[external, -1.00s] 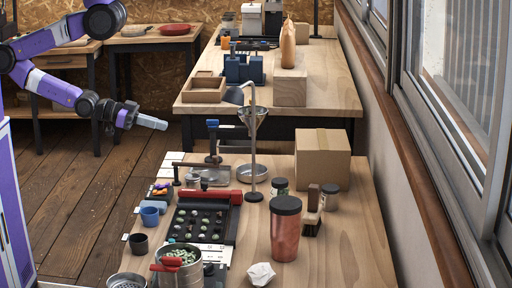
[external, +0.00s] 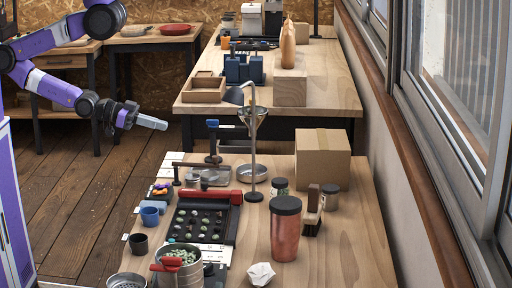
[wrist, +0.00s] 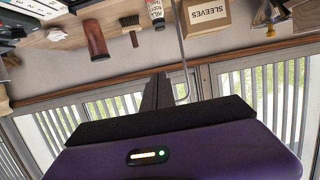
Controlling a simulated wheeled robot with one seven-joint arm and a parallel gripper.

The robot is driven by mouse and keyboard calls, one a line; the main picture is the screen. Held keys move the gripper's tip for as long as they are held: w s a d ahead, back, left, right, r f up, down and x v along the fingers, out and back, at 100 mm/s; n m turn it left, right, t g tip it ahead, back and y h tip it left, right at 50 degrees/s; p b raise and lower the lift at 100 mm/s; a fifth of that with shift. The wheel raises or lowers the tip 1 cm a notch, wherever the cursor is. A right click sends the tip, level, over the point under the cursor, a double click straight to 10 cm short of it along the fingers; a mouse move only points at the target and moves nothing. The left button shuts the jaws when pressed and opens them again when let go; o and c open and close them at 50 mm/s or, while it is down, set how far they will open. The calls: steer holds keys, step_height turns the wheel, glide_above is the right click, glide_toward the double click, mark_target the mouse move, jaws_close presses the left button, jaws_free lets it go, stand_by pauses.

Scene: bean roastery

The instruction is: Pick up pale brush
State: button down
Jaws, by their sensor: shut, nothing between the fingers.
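A small brush (external: 313,197) stands near the right edge of the front workbench, between a copper-coloured tumbler and a small dark-lidded jar. In the wrist view the brush (wrist: 130,22) shows at the top, with dark bristles and a wooden handle. My gripper (external: 163,125) hangs in the air left of the front bench, well away from the brush. It is shut and empty. In the wrist view its dark fingers (wrist: 158,92) sit close together at the middle, pointing towards the window side.
A cardboard box (external: 323,159) and a metal funnel stand (external: 254,160) rise behind. Windows (external: 445,110) line the right. A bean tray (external: 205,222) covers the bench's left.

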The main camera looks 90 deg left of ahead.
mark_target(313, 197)
steer(key=c, duration=1)
jaws_free()
steer(key=shift+c, duration=0.2)
steer(key=w+d+f+t+h, duration=0.1)
steer(key=w+d+f, duration=0.15)
steer(key=w, duration=0.95)
steer(key=w+d+f+m+h, duration=0.1)
steer(key=w+d, duration=0.2)
steer(key=w, duration=1)
steer(key=w+d+f+t+h, duration=0.1)
steer(key=w+d+f, duration=0.15)
steer(key=w, duration=0.95)
steer(key=shift+w+d+f+m+g, duration=0.25)
steer(key=shift+w+d+f+g, duration=0.45)
steer(key=shift+w+f, duration=1.1)
steer(key=shift+w+d+f+m+g, duration=0.2)
steer(key=shift+w+d+f+g, duration=0.45)
steer(key=shift+w+f, duration=1.1)
steer(key=shift+w+d+f+m+g, duration=0.35)
steer(key=shift+w+d+f, duration=0.55)
steer(key=shift+w+f, duration=0.9)
